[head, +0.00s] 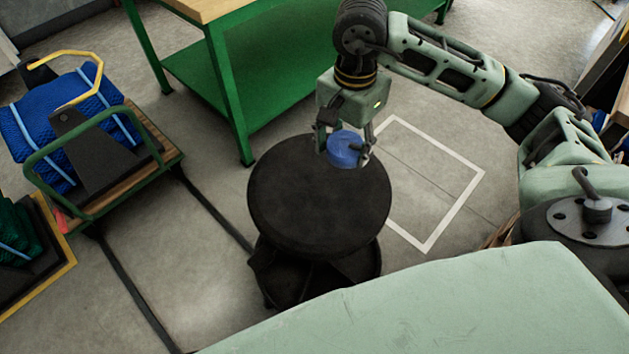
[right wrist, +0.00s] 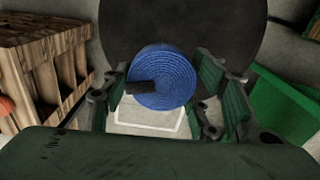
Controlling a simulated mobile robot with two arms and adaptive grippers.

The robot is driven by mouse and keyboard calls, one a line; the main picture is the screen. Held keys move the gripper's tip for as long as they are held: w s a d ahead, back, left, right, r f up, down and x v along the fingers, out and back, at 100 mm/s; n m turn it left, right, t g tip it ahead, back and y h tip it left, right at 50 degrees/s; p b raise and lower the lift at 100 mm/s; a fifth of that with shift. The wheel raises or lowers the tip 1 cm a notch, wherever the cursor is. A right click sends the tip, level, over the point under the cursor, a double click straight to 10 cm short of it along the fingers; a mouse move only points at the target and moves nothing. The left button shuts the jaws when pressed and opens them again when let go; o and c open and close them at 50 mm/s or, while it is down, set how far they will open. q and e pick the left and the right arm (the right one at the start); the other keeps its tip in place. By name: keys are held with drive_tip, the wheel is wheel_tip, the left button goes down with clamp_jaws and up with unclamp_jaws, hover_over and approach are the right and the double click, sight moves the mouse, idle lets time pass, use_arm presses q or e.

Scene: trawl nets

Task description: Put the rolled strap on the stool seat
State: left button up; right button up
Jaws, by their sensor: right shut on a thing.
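The rolled strap (head: 344,150) is a blue coil, seen near the far right edge of the stool seat in the head view. My right gripper (head: 345,158) is shut on it from above. In the right wrist view the rolled strap (right wrist: 163,78) shows its spiral face and a dark tab between the fingers. The stool seat (head: 305,205) is a round black disc on a dark base; it also shows behind the strap in the right wrist view (right wrist: 185,22). I cannot tell whether the strap touches the seat. My left gripper is not in view.
A green workbench (head: 225,80) stands behind the stool. A cart (head: 150,165) with blue netting (head: 70,125) is at the left. A white outlined square (head: 428,245) marks the floor to the right of the stool. A wooden crate (right wrist: 40,70) shows in the right wrist view.

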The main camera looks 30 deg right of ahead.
drive_tip(key=s+d+m, duration=0.2)
drive_tip(key=d+m, duration=0.3)
drive_tip(key=m, duration=0.4)
hover_over(320, 184)
drive_tip(key=f, duration=0.7)
drive_tip(key=shift+s+d, duration=0.25)
drive_tip(key=shift+d, duration=0.1)
drive_tip(key=shift+w+a+f, duration=0.15)
drive_tip(key=shift+a+f, duration=0.05)
drive_tip(key=shift+a, duration=0.1)
drive_tip(key=shift+w+a+f, duration=0.1)
drive_tip(key=shift+f, duration=0.35)
wheel_tip(320, 184, down, 3)
drive_tip(key=shift+f, duration=0.3)
drive_tip(key=o, duration=0.9)
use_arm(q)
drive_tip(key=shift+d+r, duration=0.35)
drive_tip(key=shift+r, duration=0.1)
use_arm(e)
drive_tip(key=o, duration=0.4)
